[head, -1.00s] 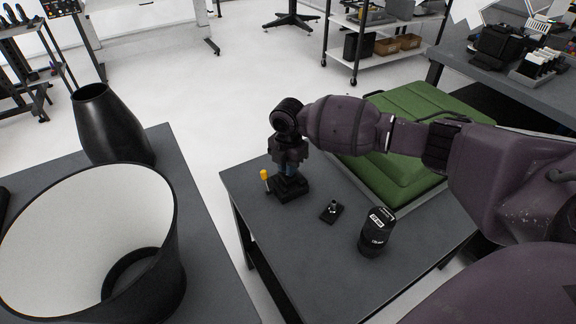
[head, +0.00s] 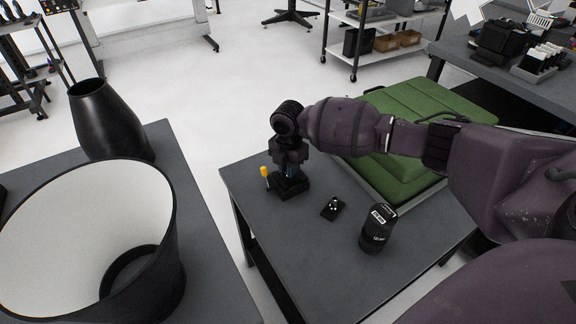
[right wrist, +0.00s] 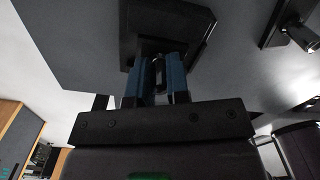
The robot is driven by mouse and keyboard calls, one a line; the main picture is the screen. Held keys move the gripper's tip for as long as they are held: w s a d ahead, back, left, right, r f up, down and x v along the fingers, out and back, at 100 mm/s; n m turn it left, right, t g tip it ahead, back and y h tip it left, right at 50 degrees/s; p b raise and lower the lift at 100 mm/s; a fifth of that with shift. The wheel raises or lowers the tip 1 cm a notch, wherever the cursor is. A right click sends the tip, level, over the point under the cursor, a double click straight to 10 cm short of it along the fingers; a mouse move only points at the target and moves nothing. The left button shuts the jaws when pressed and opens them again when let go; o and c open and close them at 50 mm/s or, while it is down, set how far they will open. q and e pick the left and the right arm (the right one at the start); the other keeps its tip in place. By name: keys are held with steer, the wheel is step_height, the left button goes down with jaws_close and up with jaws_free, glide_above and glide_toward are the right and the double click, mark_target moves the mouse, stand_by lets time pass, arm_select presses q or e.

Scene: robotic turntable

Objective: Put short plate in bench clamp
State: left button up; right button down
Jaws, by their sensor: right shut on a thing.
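The bench clamp (head: 291,188) is a dark block near the left rear of the small grey table. My right gripper (head: 291,168) points down directly over it, with its fingers at the top of the clamp. In the right wrist view, my right gripper (right wrist: 156,82) shows blue pieces near its fingers, and the clamp's dark body (right wrist: 190,22) lies just beyond. The gripper is shut on a narrow dark piece (right wrist: 159,72), taken to be the short plate. Its outline is mostly hidden, and I cannot tell how deep it sits in the clamp. My left gripper is not in view.
An orange-topped handle (head: 264,171) stands at the clamp's left. A small dark plate with a shiny knob (head: 333,207) and a black canister (head: 378,228) are on the table to the right. A green case (head: 405,130) lies behind. The table front is clear.

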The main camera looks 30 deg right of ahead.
steer(key=shift+f, duration=0.15)
steer(key=c, duration=1)
jaws_free()
step_height(320, 180, up, 10)
steer(key=p, duration=0.2)
steer(key=shift+p, duration=0.3)
steer(key=shift+r, duration=0.5)
